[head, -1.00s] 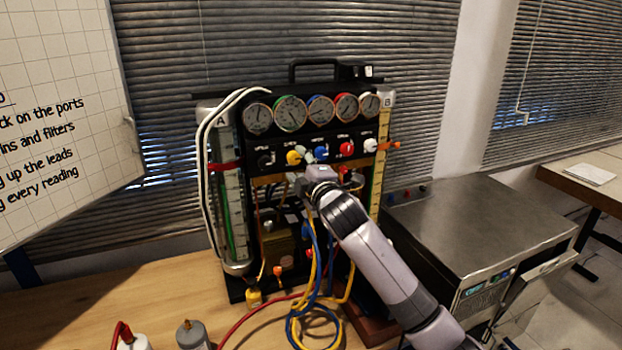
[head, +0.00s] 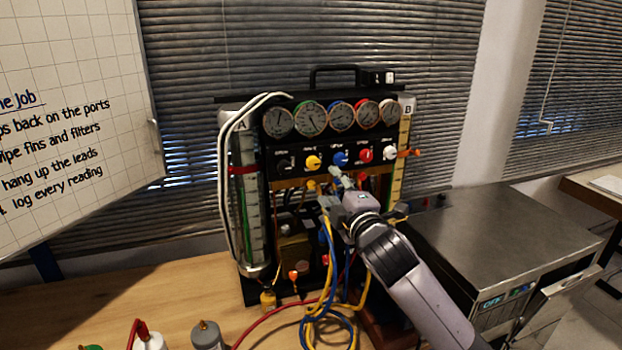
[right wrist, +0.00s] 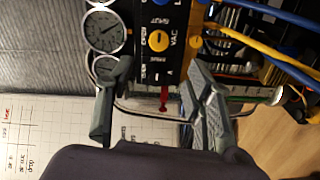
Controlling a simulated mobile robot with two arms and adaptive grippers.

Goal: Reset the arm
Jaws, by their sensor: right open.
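My right gripper (head: 333,188) is open in front of the gauge rig, just below the row of knobs, with its arm coming in from the lower right. Nothing shows between its fingers (right wrist: 155,100) in the right wrist view. The rig has several round gauges (head: 311,118) above yellow (head: 313,162), blue (head: 340,158), red (head: 365,155) and white (head: 389,153) knobs. The yellow knob (right wrist: 159,41) shows beyond the fingers in the right wrist view. The gripper and forearm hide part of the rig's lower right. My left gripper is not in view.
Yellow and blue hoses (head: 327,270) hang below the gripper, with a red hose (head: 265,328) across the wooden bench (head: 150,300). Bottles (head: 207,336) stand at the front. A metal-topped unit (head: 510,235) is on the right, a whiteboard (head: 70,110) on the left.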

